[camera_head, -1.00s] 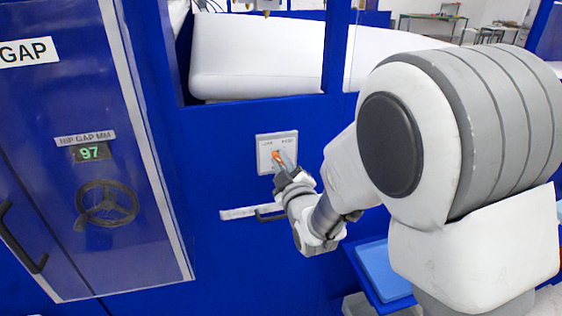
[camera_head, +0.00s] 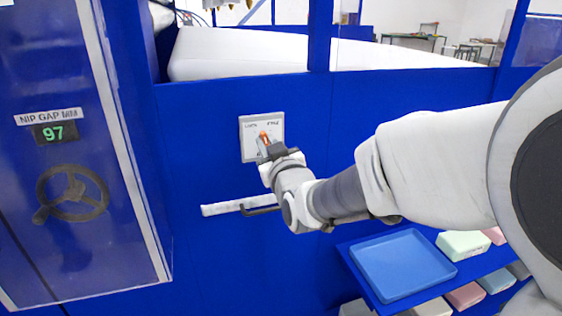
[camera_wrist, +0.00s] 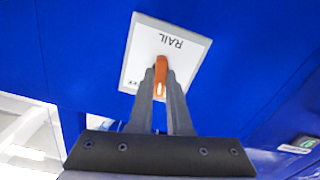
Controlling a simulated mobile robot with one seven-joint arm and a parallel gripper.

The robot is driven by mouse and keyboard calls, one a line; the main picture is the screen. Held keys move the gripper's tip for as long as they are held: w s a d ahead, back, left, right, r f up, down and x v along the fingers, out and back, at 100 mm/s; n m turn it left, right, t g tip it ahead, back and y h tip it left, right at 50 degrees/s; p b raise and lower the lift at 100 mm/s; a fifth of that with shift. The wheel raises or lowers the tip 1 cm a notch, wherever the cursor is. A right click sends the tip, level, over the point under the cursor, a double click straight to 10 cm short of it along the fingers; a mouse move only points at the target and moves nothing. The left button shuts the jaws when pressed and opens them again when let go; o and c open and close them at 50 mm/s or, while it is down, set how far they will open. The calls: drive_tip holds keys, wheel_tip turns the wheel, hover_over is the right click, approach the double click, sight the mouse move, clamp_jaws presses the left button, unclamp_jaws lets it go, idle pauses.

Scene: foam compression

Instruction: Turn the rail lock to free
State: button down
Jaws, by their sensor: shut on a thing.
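The rail lock is a light plate (camera_head: 249,151) on the blue machine front, with an orange lever (camera_head: 264,137) at its middle. The small print on the plate is hard to read in the head view. In the wrist view the plate (camera_wrist: 194,60) reads RAIL, and the orange lever (camera_wrist: 161,68) stands between my two dark fingers. My gripper (camera_head: 266,147) reaches the plate from below right and is shut on the lever; it also shows in the wrist view (camera_wrist: 162,78). My fingers hide part of the lever and the plate's lower part.
A pale bar with a dark handle (camera_head: 240,207) sits below the plate. A handwheel (camera_head: 72,194) and a 97 display (camera_head: 54,133) are on the left panel. White foam (camera_head: 240,52) lies above. A blue tray (camera_head: 388,268) and colored blocks are on shelves at lower right.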

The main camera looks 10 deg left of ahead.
drive_tip(key=m+b, duration=1)
drive_tip(key=b, duration=0.2)
drive_tip(key=shift+d+f, duration=0.1)
drive_tip(key=shift+f, duration=0.05)
drive_tip(key=shift+m+b, duration=0.4)
drive_tip(key=shift+m, duration=0.2)
drive_tip(key=c, duration=0.9)
unclamp_jaws()
drive_tip(key=shift+w, duration=0.1)
drive_tip(key=shift+o, duration=0.2)
